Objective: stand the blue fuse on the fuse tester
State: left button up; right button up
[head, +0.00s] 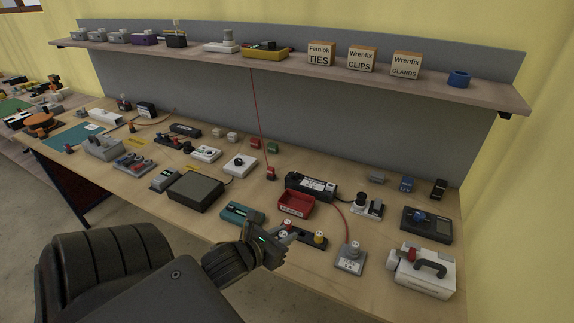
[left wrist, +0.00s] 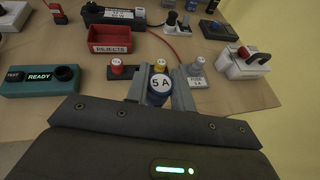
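The blue fuse (left wrist: 158,96), with a white top marked 5 A, is between the two fingers of my left gripper (left wrist: 160,92) in the left wrist view. The fingers appear closed on its sides. It looks upright and nearer the camera than the black rack (left wrist: 128,73) behind it; its lower end is hidden. In the head view my left gripper (head: 286,239) is over the rack's left part. The teal box marked TEST and READY (left wrist: 40,79), which looks like the fuse tester, lies left of the gripper; it also shows in the head view (head: 242,215). My right gripper is not seen.
The rack holds a red fuse (left wrist: 117,66) and a yellow fuse (left wrist: 160,66). A red REJECTS bin (head: 296,205) stands behind it. A grey block (head: 350,262) with a white-topped piece is to the right. Bare bench lies in front of the teal box.

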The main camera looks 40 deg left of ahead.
aim_at(283, 234)
pick_arm(q)
grip_shut()
jog(key=shift+r, duration=0.1)
jog(key=shift+r+p, duration=1.2)
jog(key=shift+p, duration=0.05)
notch_tip(283, 234, up, 2)
jog(key=shift+p, duration=0.9)
jog(key=shift+s+r+p, duration=0.1)
jog(key=shift+r+p, duration=0.3)
jog(key=shift+r, duration=0.05)
